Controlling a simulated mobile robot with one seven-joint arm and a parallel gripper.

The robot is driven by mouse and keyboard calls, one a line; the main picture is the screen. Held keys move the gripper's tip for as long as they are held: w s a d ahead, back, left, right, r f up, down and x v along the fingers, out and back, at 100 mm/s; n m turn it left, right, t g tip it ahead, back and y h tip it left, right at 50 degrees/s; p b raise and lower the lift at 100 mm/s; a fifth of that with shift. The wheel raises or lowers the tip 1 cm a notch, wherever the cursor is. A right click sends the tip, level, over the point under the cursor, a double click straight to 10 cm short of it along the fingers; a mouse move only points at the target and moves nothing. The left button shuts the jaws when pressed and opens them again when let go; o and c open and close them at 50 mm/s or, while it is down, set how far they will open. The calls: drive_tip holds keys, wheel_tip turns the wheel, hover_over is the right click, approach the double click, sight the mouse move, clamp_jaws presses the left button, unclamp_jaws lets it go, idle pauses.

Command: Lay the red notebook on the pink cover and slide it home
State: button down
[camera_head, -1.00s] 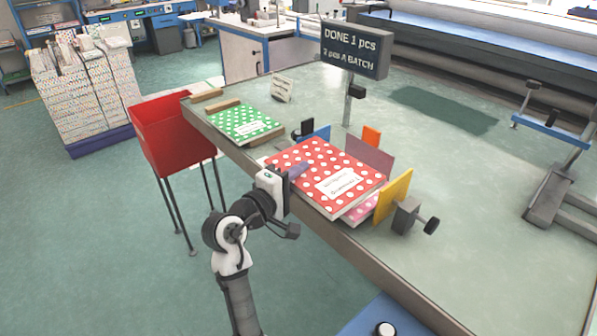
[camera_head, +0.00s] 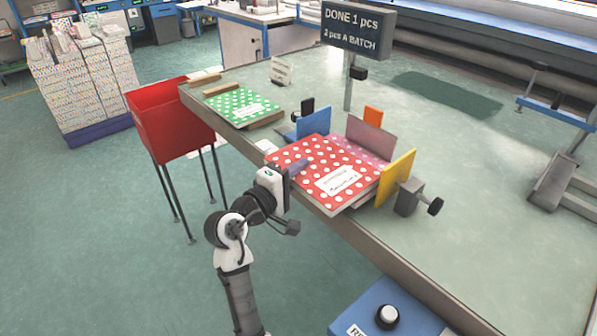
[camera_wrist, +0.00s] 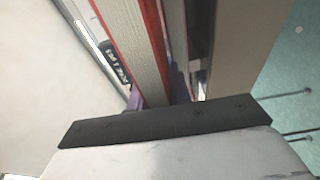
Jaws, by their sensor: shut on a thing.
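The red notebook (camera_head: 312,158) has white dots and a white label. It lies about flat at the near table edge, above or on the pink cover (camera_head: 362,151). Whether they touch I cannot tell. The pink cover shows as a dotted strip along the notebook's far side; the rest is hidden. My gripper (camera_head: 298,168) is shut on the notebook's near-left edge. In the wrist view the notebook's pages and red cover edges (camera_wrist: 137,35) run between my purple fingers (camera_wrist: 155,97).
A blue plate (camera_head: 314,122), mauve plate (camera_head: 371,137) and yellow plate (camera_head: 397,178) stand around the cover, with a grey clamp (camera_head: 409,198) at right. A green dotted notebook (camera_head: 241,106) lies left. A red bin (camera_head: 172,125) stands beside the table.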

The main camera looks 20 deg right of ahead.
drive_tip(key=shift+f, duration=0.25)
idle(0.4)
drive_tip(key=c, duration=1.2)
unclamp_jaws()
drive_tip(key=shift+f, duration=0.2)
drive_tip(key=shift+a, duration=0.1)
drive_tip(key=w+a+v, duration=0.1)
drive_tip(key=v, duration=0.8)
drive_tip(key=shift+a+p, duration=0.25)
drive_tip(key=shift+p, duration=0.1)
